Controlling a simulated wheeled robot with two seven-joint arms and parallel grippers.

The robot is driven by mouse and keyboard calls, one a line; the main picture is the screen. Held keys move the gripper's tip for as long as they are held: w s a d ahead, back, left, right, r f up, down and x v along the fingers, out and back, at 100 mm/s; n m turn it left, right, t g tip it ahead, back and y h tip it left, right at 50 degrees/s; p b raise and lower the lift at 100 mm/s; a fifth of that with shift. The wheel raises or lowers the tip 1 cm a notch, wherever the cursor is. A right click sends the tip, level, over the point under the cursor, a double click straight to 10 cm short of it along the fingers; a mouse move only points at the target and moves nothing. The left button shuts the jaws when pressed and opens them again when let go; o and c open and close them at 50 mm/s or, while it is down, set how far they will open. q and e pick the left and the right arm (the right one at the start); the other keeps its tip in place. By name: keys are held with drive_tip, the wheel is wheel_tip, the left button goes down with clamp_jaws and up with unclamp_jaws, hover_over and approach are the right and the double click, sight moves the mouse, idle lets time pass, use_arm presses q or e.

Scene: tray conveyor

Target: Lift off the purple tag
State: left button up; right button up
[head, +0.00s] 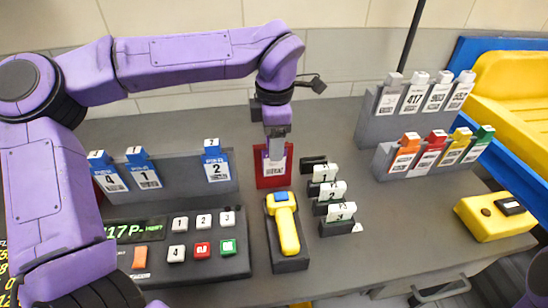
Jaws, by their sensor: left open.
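A pale tag with a bit of purple at its top (274,168) stands against a small red holder (260,181) in the middle of the counter. My left gripper (275,152) points straight down over the tag's upper end, with its fingers open around or just in front of it. The fingers hide much of the tag's top, and I cannot tell whether they touch it. My right gripper does not show.
A grey rack with blue-topped tags (217,168) stands left. Racks with white-topped (413,98) and coloured-topped tags (404,155) stand right. A keypad (150,277), a yellow scanner in its cradle (287,228) and a stepped card holder (337,228) lie in front.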

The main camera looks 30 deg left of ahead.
use_arm(q)
wheel_tip(320, 180, down, 3)
drive_tip(key=shift+w+a+r, duration=0.1)
drive_tip(key=shift+w+r, duration=0.05)
drive_tip(key=c, duration=1.1)
drive_tip(key=shift+o, duration=0.2)
drive_tip(key=r, duration=0.7)
drive_tip(key=shift+s+d+r, duration=0.15)
drive_tip(key=shift+s+d, duration=0.05)
drive_tip(key=shift+s, duration=0.05)
drive_tip(key=s+d+b, duration=0.2)
drive_tip(key=s+d, duration=0.6)
drive_tip(key=s, duration=0.3)
drive_tip(key=shift+s+d+b, duration=0.15)
drive_tip(key=shift+d+b, duration=0.1)
drive_tip(key=shift+b, duration=0.15)
